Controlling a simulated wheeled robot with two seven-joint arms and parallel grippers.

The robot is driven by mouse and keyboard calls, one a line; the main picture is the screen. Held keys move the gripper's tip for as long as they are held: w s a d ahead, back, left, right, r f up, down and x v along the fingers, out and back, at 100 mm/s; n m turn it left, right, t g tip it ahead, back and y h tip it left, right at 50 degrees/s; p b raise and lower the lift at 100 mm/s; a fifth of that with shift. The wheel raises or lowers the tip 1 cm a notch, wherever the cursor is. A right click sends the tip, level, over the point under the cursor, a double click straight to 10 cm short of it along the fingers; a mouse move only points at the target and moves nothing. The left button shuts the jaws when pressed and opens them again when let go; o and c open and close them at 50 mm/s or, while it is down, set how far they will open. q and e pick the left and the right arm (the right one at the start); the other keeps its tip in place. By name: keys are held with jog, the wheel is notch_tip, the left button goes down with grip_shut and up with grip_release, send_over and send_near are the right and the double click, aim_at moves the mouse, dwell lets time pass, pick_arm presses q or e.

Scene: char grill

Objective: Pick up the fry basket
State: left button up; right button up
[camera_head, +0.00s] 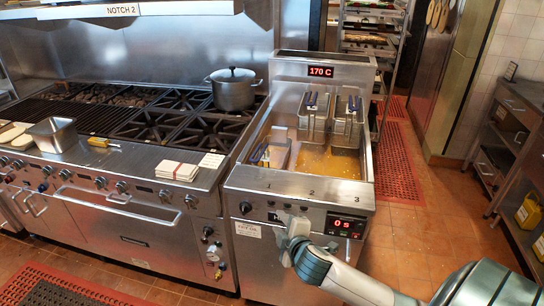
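The deep fryer (300,188) stands right of the range, with yellow oil in its vat. Two wire fry baskets, a left one (313,122) and a right one (346,127), hang side by side at the back of the vat, blue handles up. A third basket-like shape (277,153) with a blue handle sits at the vat's left front. My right gripper (287,232) is in front of the fryer's front panel, below the vat's rim and apart from the baskets. Its fingers are too small and turned away to tell open from shut. My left gripper is out of view.
A lidded pot (233,92) stands on the range's back right burner. Paper stacks (178,171) and a metal pan (54,134) lie along the range's front ledge. A tray rack (372,45) stands behind the fryer.

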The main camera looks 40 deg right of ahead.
aim_at(261, 146)
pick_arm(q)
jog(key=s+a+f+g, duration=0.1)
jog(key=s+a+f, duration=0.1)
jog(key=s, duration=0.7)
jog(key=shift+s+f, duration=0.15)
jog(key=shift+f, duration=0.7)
pick_arm(e)
jog(key=w+d+r+n+t, duration=0.1)
jog(key=w+d+r, duration=0.1)
jog(key=r, duration=0.5)
jog(key=w+d+r+n+t+h, duration=0.1)
jog(key=w+r+n+t, duration=0.1)
jog(key=r, duration=0.5)
jog(key=shift+w+d+r, duration=0.2)
jog(key=shift+w+d, duration=0.2)
jog(key=shift+w, duration=0.05)
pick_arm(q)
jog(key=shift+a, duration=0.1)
